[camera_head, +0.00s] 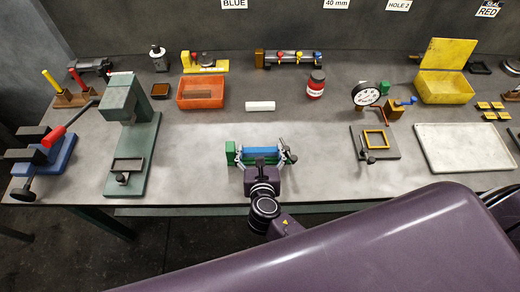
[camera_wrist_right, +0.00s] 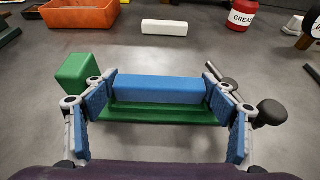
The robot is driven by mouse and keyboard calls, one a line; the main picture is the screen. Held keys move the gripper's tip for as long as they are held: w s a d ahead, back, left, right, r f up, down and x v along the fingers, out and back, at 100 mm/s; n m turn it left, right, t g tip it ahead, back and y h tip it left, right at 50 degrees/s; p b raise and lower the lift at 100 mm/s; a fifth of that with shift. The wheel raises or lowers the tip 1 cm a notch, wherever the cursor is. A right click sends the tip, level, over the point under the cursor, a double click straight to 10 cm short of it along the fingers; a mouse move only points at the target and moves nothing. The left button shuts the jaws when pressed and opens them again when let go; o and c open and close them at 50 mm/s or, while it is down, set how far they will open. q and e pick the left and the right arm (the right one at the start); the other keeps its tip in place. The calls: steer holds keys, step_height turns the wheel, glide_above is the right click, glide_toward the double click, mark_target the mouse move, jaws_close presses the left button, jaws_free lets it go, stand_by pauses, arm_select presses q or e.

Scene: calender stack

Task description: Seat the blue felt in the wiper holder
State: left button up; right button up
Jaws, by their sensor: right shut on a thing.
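The blue felt (camera_head: 262,152) is a straight bar lying left to right at the green wiper holder (camera_head: 231,152). In the right wrist view the felt (camera_wrist_right: 158,89) is level, with the holder's green channel (camera_wrist_right: 160,116) showing along its near side. I cannot tell whether it rests on the channel floor or is held just above. My right gripper (camera_wrist_right: 160,92) is shut on the felt lengthwise, its blue-padded fingers at the two ends. The holder has a green block (camera_wrist_right: 85,76) at its left and a dark-knobbed lever (camera_wrist_right: 270,112) at its right. My left gripper is out of view.
A white bar (camera_head: 261,106) lies behind the holder. An orange bin (camera_head: 201,103) and a red grease pot (camera_head: 316,86) stand farther back. A green press (camera_head: 131,150) stands left, and a dial gauge stand (camera_head: 366,95) right. The bench beside the holder is clear.

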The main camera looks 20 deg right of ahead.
steer(key=shift+f, duration=0.4)
steer(key=o, duration=1.2)
steer(key=shift+s, duration=0.1)
steer(key=shift+s+a+r, duration=0.1)
steer(key=shift+s+a, duration=0.1)
steer(key=shift+s, duration=0.25)
steer(key=v, duration=1.1)
steer(key=shift+r, duration=0.1)
steer(key=shift+w+d, duration=0.1)
